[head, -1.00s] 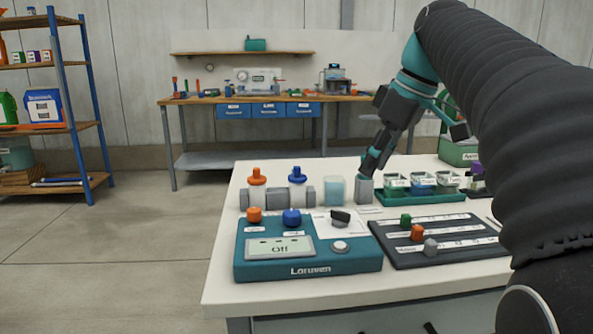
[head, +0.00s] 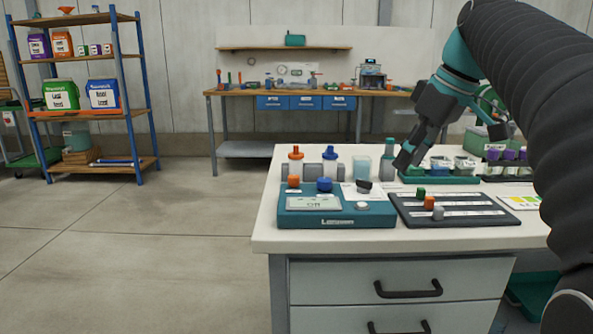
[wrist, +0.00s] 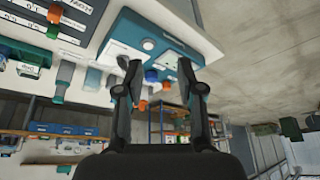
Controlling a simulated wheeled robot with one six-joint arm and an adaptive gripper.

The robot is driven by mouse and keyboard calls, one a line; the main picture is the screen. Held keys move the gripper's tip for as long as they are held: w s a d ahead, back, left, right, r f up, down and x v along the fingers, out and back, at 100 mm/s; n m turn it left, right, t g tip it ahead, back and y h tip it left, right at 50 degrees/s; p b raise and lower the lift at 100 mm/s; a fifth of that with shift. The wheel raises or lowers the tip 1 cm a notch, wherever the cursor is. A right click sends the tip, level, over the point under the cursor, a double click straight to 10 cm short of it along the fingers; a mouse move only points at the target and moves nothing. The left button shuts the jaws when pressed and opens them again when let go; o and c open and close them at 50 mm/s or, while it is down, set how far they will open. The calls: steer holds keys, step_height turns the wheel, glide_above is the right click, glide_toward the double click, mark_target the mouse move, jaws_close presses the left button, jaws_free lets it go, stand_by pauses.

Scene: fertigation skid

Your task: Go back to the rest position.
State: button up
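My gripper (head: 408,158) is in the air over the worktable (head: 262,232), just right of a teal-topped grey piece (head: 388,168). In the wrist view my gripper (wrist: 157,80) has its two fingers spread wide with nothing held between them. The orange and blue knobs seen through the gap belong to the table behind. My gripper appears tilted, and my arm reaches in from the right side.
A teal control box (head: 338,215) and a dark slotted board (head: 455,213) with coloured blocks lie near the table's front. Bottles with orange (head: 296,158) and blue (head: 329,160) tops stand behind. The floor (head: 130,240) at left is clear, before a shelf (head: 130,115).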

step_height(320, 180, down, 13)
steer(key=s+d+m+t+h, duration=0.1)
steer(key=s+d+m+h, duration=0.15)
steer(key=m, duration=0.55)
steer(key=s+a+f, duration=0.3)
steer(key=s+f, duration=0.4)
steer(key=s, duration=0.2)
steer(key=s+a+f+t, duration=0.1)
steer(key=s+a+f, duration=0.2)
steer(key=s+f, duration=0.4)
steer(key=shift+s+h, duration=0.35)
steer(key=shift+s, duration=0.6)
steer(key=shift+f, duration=0.1)
